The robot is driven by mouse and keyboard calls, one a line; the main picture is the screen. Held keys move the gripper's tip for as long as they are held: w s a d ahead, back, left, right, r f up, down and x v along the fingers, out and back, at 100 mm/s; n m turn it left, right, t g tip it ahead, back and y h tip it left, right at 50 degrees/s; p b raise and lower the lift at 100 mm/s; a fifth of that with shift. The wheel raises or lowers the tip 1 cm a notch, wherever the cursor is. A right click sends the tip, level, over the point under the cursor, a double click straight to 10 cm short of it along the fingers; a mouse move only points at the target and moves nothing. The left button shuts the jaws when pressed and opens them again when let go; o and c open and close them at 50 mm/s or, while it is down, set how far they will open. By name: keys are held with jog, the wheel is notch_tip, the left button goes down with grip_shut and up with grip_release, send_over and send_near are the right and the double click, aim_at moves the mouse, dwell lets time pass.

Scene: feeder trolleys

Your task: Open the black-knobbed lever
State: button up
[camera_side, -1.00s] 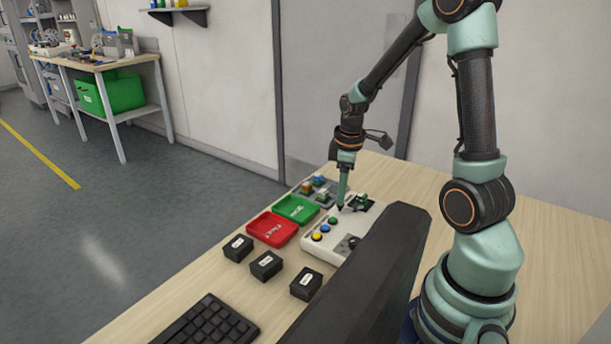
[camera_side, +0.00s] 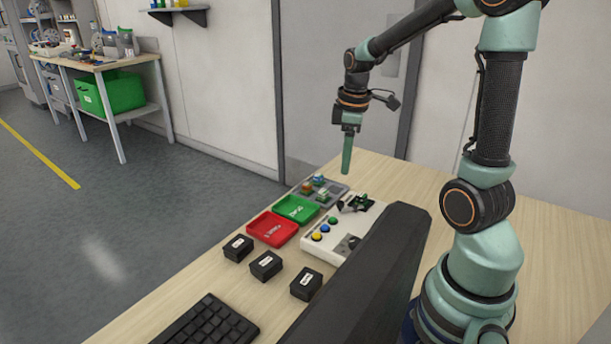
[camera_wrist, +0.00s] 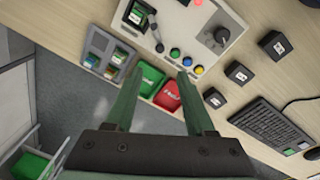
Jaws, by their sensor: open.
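A pale control box (camera_side: 318,246) sits on the wooden table and carries the lever. The lever's black knob (camera_side: 341,205) shows at the box's far-left edge. In the wrist view the black knob (camera_wrist: 160,47) stands at the end of a thin lever arm near the top centre. Whether the lever is open or closed I cannot tell.
Green, blue and yellow buttons and a dark dial (camera_wrist: 222,35) are on the box. A green tray (camera_side: 297,209), a red tray (camera_side: 272,229), a grey sorting tray (camera_side: 327,191) and black labelled boxes (camera_side: 266,265) stand beside it. A keyboard (camera_side: 212,325) lies in front.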

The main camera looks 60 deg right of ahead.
aim_at(341, 201)
jog(key=f+n, duration=0.1)
jog(key=f, duration=0.3)
jog(key=f+n, duration=0.2)
jog(key=f, duration=0.2)
jog(key=w+d+f+n+g, duration=0.1)
jog(key=f+n, duration=0.1)
jog(key=f, duration=0.2)
jog(key=shift+f+y, duration=0.1)
jog(key=shift+y, duration=0.2)
jog(key=shift+c, duration=0.3)
grip_shut()
